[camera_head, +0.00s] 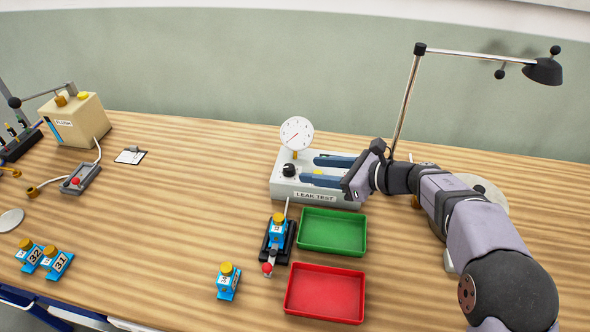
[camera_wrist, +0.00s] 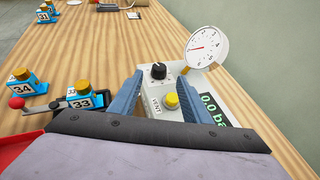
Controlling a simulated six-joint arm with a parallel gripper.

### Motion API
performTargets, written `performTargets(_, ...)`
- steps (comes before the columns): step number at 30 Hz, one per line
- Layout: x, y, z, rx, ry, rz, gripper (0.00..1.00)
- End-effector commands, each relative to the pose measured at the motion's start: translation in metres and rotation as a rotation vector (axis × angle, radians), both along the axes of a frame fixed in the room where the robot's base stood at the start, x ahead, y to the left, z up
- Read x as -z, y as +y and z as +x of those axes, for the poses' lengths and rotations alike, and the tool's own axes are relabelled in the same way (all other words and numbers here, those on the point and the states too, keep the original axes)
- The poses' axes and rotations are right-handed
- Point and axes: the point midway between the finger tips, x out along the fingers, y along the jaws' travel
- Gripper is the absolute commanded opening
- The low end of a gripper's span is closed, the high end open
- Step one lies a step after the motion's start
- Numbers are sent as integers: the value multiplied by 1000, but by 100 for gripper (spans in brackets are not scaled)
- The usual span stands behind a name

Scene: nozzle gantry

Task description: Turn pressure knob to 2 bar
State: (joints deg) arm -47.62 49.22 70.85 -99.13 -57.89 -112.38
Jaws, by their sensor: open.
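The black pressure knob (camera_head: 289,170) is on the left of the white leak test box (camera_head: 283,188); it also shows in the wrist view (camera_wrist: 158,71). The round white gauge (camera_head: 297,133) stands at the back of the box, its red needle pointing to the lower left in the head view. The display (camera_wrist: 211,108) starts with 0.0; its right end is cut off. My gripper (camera_head: 309,170) is open above the box. In the wrist view the knob lies just beyond the gap between its blue fingers (camera_wrist: 159,83), apart from them. A yellow vent button (camera_wrist: 172,101) shows between the fingers.
A green tray (camera_head: 333,231) and a red tray (camera_head: 325,294) lie in front of the box. A blue unit (camera_head: 277,232) sits in a black holder left of the green tray. A lamp pole (camera_head: 405,100) rises behind my arm.

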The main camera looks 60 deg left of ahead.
Motion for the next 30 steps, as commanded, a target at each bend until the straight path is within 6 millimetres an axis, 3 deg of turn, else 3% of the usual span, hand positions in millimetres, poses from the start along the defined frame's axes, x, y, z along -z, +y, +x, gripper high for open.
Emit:
performTargets(18,23,55,-24,-2,2,-2,43)
performTargets(30,27,62,-26,-2,1,0,43)
